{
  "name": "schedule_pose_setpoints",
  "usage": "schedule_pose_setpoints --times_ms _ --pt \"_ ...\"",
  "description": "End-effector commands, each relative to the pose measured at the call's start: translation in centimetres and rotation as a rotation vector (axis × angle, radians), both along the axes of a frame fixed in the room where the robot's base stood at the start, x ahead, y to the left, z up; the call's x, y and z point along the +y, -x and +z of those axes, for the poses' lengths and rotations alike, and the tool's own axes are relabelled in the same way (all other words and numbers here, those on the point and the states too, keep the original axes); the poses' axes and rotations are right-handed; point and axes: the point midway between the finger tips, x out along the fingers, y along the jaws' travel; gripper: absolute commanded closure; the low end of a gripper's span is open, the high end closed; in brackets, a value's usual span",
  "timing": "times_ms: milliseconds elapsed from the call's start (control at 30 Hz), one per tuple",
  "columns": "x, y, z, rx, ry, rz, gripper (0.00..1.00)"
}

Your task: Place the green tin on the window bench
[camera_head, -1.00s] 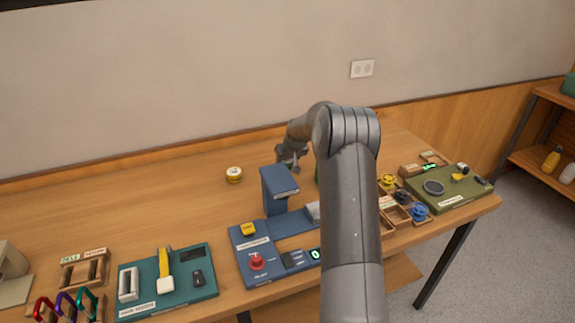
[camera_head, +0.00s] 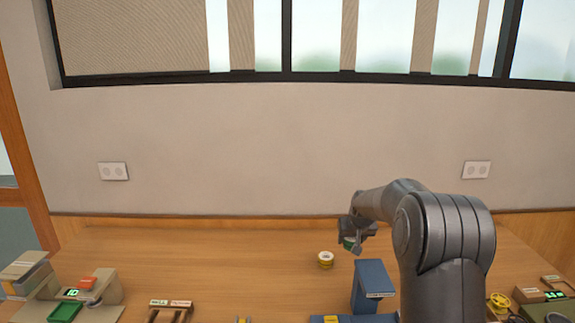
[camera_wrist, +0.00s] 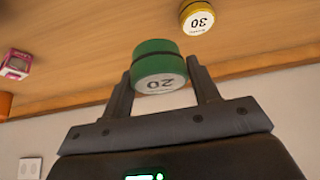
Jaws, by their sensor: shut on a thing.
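The green tin (camera_wrist: 158,62) is held between the two fingers of my gripper (camera_wrist: 160,85) in the wrist view, with its white face marked 20 towards the camera. In the head view my gripper (camera_head: 355,240) is above the back part of the wooden bench (camera_head: 230,245), below the window (camera_head: 400,40); a little of the green tin (camera_head: 349,243) shows there. The bench also shows in the wrist view (camera_wrist: 90,55). I cannot tell from the name alone whether this is the window bench.
A yellow tin (camera_head: 326,260) marked 30 in the wrist view (camera_wrist: 197,17) stands left of my gripper. A blue device (camera_head: 372,285) stands in front. A beige device (camera_head: 95,290) is at the left. The bench's back middle-left is clear.

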Motion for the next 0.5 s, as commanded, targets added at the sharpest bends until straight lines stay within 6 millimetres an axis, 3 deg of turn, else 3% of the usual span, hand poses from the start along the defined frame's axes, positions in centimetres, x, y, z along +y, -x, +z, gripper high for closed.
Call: schedule_pose_setpoints --times_ms 33,200,500 --pt "1.8 0.9 0.1 0.000 0.002 0.007 0.67" --pt "4.7 3.2 -1.6 0.000 0.002 -0.006 0.67" --pt "6.4 4.9 -2.7 -0.001 0.001 -0.020 0.67"
